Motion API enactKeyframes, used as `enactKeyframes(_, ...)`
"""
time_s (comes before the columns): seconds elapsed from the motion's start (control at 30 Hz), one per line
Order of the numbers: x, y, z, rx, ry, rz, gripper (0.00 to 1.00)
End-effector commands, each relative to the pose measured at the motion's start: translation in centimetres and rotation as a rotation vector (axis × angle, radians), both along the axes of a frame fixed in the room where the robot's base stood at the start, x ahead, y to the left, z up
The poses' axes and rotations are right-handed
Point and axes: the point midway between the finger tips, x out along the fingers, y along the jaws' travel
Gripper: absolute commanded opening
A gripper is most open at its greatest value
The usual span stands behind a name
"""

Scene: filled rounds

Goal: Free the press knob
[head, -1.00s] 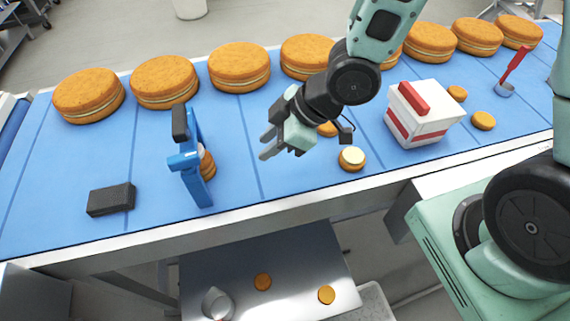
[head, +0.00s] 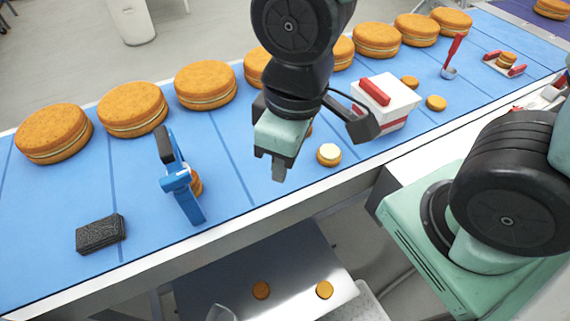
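A blue press (head: 182,196) stands upright on the blue belt at the left. A dark block-like part (head: 163,143), which may be its knob, is at its top. A small orange round (head: 196,184) shows behind the frame of the press, partly hidden by it. I cannot tell what holds the knob. My gripper (head: 270,164) is above the belt to the right of the press, clear of it, with its fingers pointing down. The fingers look apart, with nothing between them.
A black block (head: 101,233) lies left of the press. Large filled rounds (head: 134,110) line the far side. A small cream-topped round (head: 329,155) and a white-and-red box (head: 388,104) are right of my gripper. A metal shelf (head: 290,265) with small rounds is below the belt.

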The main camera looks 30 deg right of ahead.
Motion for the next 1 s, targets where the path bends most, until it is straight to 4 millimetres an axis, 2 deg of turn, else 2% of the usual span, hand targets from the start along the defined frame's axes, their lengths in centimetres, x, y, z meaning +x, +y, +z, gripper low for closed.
enactKeyframes(0.2, -2.1, 0.0, 1.3, -0.006, 0.052, -0.045, 0.27)
enactKeyframes(0.37, -2.8, 0.0, 1.6, -0.009, 0.068, -0.057, 0.27)
enactKeyframes(0.63, -2.8, 0.0, 1.7, -0.008, 0.071, -0.060, 0.27)
enactKeyframes(0.7, -2.8, 0.0, 1.7, -0.008, 0.071, -0.060, 0.40)
enactKeyframes(0.9, -2.7, 0.0, 1.6, -0.008, 0.069, -0.059, 0.40)
enactKeyframes(1.0, -1.4, 0.0, 1.0, 0.001, 0.034, -0.059, 0.40)
